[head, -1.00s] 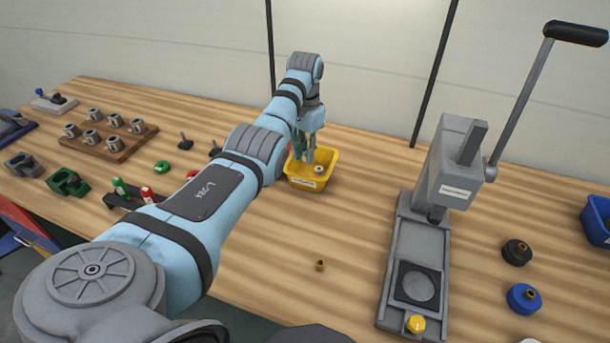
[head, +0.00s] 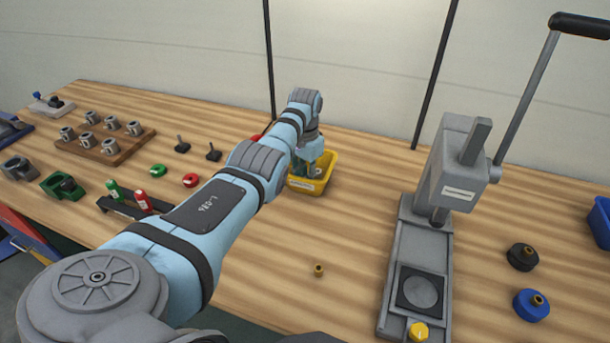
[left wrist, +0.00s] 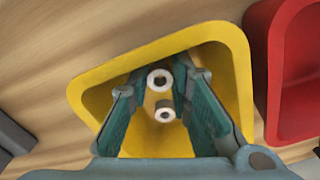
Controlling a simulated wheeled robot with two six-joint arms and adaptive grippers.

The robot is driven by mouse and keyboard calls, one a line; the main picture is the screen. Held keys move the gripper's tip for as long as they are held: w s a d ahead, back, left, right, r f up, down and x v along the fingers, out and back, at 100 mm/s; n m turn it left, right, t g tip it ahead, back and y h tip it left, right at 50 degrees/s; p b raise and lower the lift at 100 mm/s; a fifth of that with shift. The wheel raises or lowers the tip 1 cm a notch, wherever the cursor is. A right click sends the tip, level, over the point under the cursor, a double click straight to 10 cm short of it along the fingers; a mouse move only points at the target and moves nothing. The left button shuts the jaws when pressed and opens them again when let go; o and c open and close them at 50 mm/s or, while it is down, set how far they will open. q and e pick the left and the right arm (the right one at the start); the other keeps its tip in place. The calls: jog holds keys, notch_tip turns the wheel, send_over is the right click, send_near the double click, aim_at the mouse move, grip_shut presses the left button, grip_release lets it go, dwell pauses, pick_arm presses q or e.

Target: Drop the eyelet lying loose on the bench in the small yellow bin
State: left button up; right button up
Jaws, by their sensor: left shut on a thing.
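The small yellow bin (head: 326,180) stands on the bench and fills much of the left wrist view (left wrist: 235,62). My left gripper (head: 308,170) reaches down into it. In the left wrist view its fingertips (left wrist: 160,76) are closed on a pale ring-shaped eyelet (left wrist: 153,83). A second pale eyelet (left wrist: 165,117) shows in the bin between the fingers, below the held one in the picture. A small brass-coloured piece (head: 319,270) stands loose on the bench, well in front of the bin and apart from the gripper. My right gripper is not in view.
A red bin (left wrist: 301,75) stands beside the yellow one. A grey lever press (head: 450,170) stands to the right, with black (head: 522,256) and blue (head: 531,304) round pieces beyond it. The bench between the yellow bin and the press is clear.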

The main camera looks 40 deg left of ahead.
pick_arm(q)
jog(key=o, duration=0.8)
jog(key=shift+o, duration=0.2)
notch_tip(320, 180, up, 13)
jog(key=p, duration=0.2)
jog(key=shift+p, duration=0.3)
